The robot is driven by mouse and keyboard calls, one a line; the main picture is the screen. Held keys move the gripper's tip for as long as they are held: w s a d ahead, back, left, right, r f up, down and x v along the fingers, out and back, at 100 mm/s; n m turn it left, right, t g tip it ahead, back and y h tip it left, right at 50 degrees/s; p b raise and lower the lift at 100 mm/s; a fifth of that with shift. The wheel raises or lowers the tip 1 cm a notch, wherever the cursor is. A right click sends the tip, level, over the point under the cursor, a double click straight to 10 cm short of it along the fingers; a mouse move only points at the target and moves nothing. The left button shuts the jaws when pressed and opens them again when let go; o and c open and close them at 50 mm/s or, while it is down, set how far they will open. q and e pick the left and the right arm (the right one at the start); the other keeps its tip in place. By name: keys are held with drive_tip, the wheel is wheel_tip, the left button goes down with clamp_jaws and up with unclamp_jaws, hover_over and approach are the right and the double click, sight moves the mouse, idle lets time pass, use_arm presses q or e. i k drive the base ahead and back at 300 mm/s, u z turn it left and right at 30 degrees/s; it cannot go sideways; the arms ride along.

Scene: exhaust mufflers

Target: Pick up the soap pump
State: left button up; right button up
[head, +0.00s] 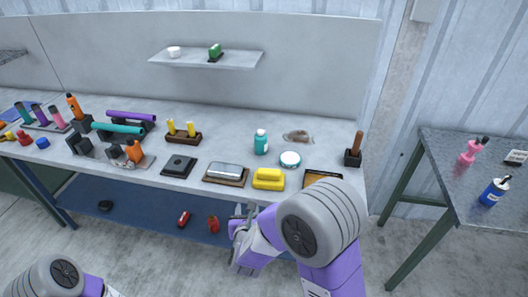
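Two pump-topped bottles stand on the side table at the right: a pink bottle with a dark pump head (468,153) and a blue and white bottle with a dark top (494,191). I cannot tell for certain which one is the soap pump. My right gripper (243,211) is in front of the long bench's front edge, far to the left of both bottles. Its fingers are small and partly hidden by my wrist, so their opening is unclear. Only part of my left arm shows at the bottom left; its gripper is out of view.
The long bench (215,147) holds a teal bottle (261,142), a yellow block (268,179), a round white tin (290,159) and several tools. Open floor separates bench and side table.

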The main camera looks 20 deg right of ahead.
sight(261, 143)
drive_tip(key=z, duration=0.05)
drive_tip(key=i, duration=1.15)
drive_tip(key=z, duration=0.5)
